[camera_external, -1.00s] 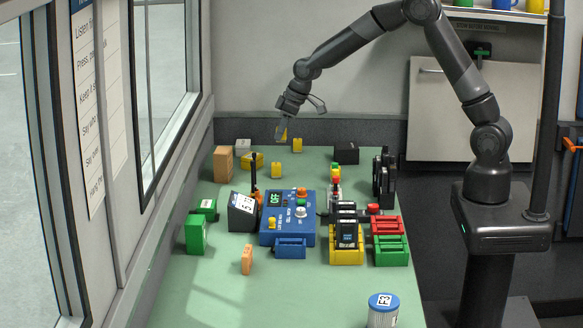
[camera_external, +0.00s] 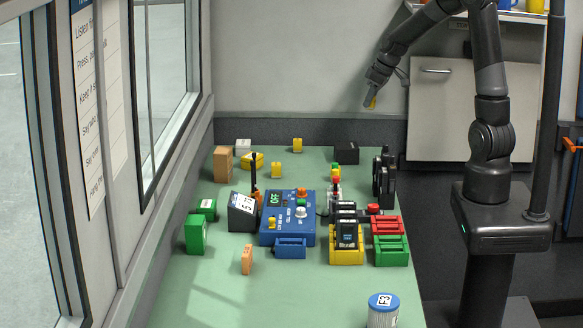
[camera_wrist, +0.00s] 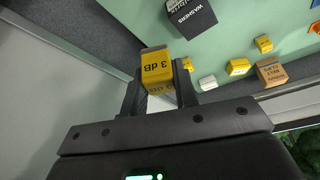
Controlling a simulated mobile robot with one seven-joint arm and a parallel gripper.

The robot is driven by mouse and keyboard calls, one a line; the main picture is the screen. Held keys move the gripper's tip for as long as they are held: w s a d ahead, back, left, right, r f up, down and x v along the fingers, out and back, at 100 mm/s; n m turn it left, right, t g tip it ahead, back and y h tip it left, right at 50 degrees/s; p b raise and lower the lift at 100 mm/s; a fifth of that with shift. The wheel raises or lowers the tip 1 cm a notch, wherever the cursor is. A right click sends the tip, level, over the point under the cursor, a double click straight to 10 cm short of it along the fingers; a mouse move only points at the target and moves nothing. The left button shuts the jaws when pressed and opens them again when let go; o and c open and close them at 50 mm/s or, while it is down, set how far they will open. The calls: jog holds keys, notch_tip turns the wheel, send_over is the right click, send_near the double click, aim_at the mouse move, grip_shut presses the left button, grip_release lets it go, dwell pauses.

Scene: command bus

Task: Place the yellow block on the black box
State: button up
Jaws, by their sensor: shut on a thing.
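My gripper (camera_external: 371,101) is shut on a yellow block (camera_wrist: 157,65) marked "3 dB". The block also shows as a small yellow patch (camera_external: 372,103) in the external view. Its lower part is between the fingers in the wrist view. The black box (camera_external: 346,153) stands at the back right of the green table, with "WASHERS" lettering in the wrist view (camera_wrist: 188,16). My gripper is raised well above the table, up and to the right of the box in the external view, with a clear gap between block and box.
Other yellow blocks stand on the green table (camera_external: 190,285), including one at the back (camera_external: 297,145) and one nearer (camera_external: 276,170). A tan box (camera_external: 223,164) is at the left. A black device (camera_external: 384,177) stands in front and right of the black box.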

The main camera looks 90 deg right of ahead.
jog(key=s, duration=0.3)
send_over(342, 145)
jog(key=s, duration=0.2)
jog(key=f, duration=0.7)
jog(key=shift+w+a, duration=0.1)
jog(key=shift+w, duration=0.15)
jog(key=shift+f, duration=1.9)
jog(key=o, duration=1)
jog(key=shift+f, duration=0.15)
jog(key=v, duration=1.2)
jog(key=shift+r, duration=0.25)
